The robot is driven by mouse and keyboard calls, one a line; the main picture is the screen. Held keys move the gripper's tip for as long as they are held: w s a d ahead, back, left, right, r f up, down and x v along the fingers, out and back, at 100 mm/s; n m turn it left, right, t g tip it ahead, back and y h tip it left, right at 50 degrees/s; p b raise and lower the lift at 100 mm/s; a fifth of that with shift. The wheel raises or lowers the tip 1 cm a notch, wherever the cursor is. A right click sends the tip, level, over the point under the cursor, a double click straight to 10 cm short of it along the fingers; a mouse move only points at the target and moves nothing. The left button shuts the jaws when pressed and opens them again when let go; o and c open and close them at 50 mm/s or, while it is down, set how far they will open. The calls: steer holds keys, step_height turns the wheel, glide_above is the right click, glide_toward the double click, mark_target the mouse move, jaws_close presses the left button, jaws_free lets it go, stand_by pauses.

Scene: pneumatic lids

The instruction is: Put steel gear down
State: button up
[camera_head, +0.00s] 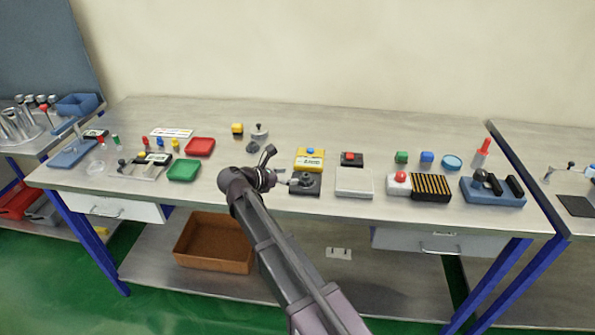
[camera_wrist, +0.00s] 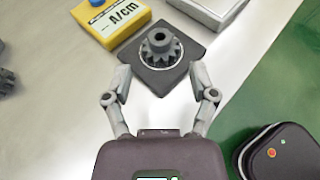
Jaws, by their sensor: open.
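The steel gear (camera_wrist: 161,47) is a dark grey toothed wheel with a raised hub. It lies flat on a dark square plate (camera_wrist: 157,80) in the wrist view, over a pale ring. In the head view the gear (camera_head: 305,179) sits on the dark plate near the front edge of the table. My gripper (camera_wrist: 160,76) is open, with one finger at each side of the near part of the plate. The fingertips are apart from the gear and nothing is between them. In the head view my gripper (camera_head: 283,181) is just left of the plate.
A yellow box (camera_head: 309,159) with a blue button stands behind the plate. A white box (camera_head: 354,182) stands to its right. Red (camera_head: 200,146) and green (camera_head: 184,170) trays lie to the left. A grey stepped part (camera_head: 258,133) stands farther back.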

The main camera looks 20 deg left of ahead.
steer(key=shift+p+v, duration=0.6)
steer(key=shift+v, duration=1.5)
